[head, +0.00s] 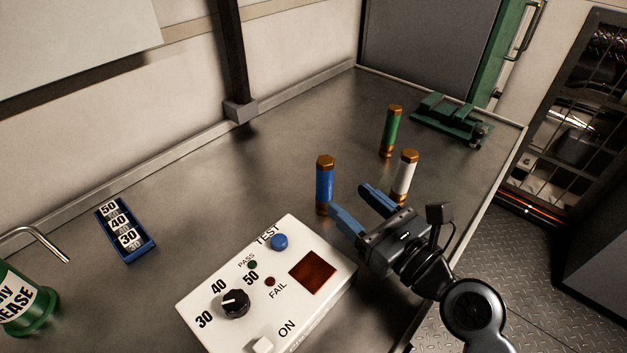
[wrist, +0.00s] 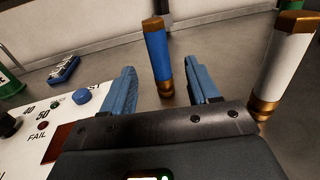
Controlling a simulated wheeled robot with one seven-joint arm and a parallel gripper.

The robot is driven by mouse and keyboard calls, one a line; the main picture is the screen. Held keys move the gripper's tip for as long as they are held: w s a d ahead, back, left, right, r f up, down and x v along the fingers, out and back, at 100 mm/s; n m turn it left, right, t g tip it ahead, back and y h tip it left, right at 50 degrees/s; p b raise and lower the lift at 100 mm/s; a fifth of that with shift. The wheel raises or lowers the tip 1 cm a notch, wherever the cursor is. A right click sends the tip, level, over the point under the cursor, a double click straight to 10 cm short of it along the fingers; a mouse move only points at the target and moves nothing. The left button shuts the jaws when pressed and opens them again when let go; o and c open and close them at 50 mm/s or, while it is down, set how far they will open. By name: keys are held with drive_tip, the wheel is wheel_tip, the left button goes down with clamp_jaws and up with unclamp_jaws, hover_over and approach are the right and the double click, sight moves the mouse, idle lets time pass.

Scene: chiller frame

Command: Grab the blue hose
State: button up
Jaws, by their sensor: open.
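The blue hose (head: 324,183) is a short blue cylinder with brass ends, standing upright on the metal table. In the wrist view the blue hose (wrist: 158,58) appears ahead, in line with the gap between the fingers. My gripper (head: 360,204) is open, its two blue fingers apart and pointing toward the hose. In the wrist view my gripper (wrist: 168,88) shows nothing clamped; the hose's lower end appears between the fingertips. I cannot tell whether either finger touches it.
A white hose (head: 404,176) stands close to the right finger. A green hose (head: 391,132) and a green fixture (head: 449,120) stand farther back. A white test box (head: 205,300) lies left of my gripper. A blue tray (head: 142,254) with number tiles is at left. The table behind the blue hose is clear.

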sight(330, 185)
drive_tip(key=shift+x, duration=1.25)
drive_tip(key=p+x, duration=0.1)
drive_tip(key=x, duration=0.4)
drive_tip(key=shift+w+a+f, duration=0.1)
drive_tip(key=shift+w+a, duration=0.1)
drive_tip(key=shift+a, duration=0.05)
drive_tip(key=c, duration=1)
clamp_jaws()
